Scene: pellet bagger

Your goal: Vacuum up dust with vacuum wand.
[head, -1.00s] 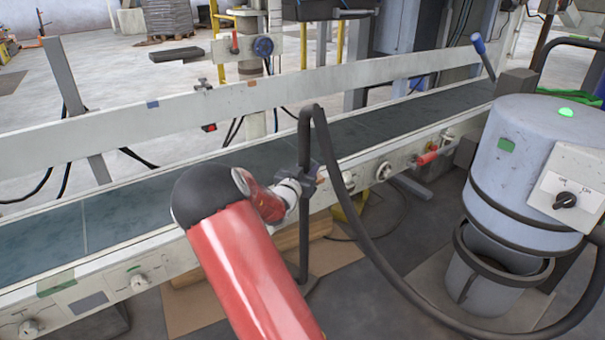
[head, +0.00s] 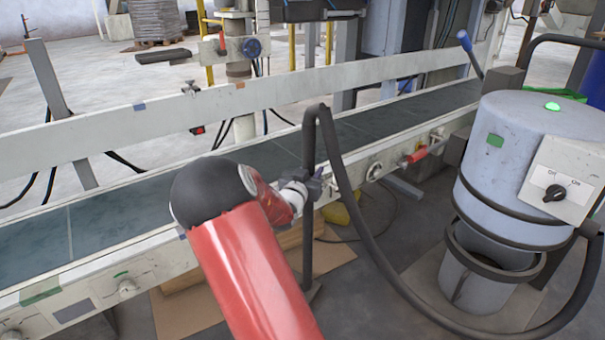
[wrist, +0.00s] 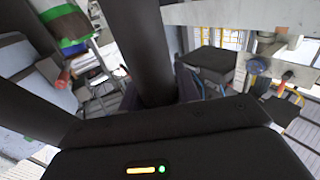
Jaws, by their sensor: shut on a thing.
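My gripper (head: 316,184) is shut on the vacuum wand (head: 308,245), a dark upright tube in front of the conveyor. The wand's foot is low down by the cardboard on the floor; I cannot tell whether it touches the floor. The wand also crosses the upper middle of the wrist view (wrist: 142,45). A thick dark hose (head: 345,190) loops from its top to the vacuum. The vacuum (head: 520,130) is a grey-blue drum at the right, with a lit green lamp and a switch box (head: 562,186). I cannot make out any dust.
The conveyor (head: 250,155), with its dark belt and pale side rails, runs across behind the wand. A flat cardboard sheet (head: 335,258) lies on the floor below it. A yellow object (head: 338,214) sits under the conveyor. Some bare floor shows between wand and vacuum.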

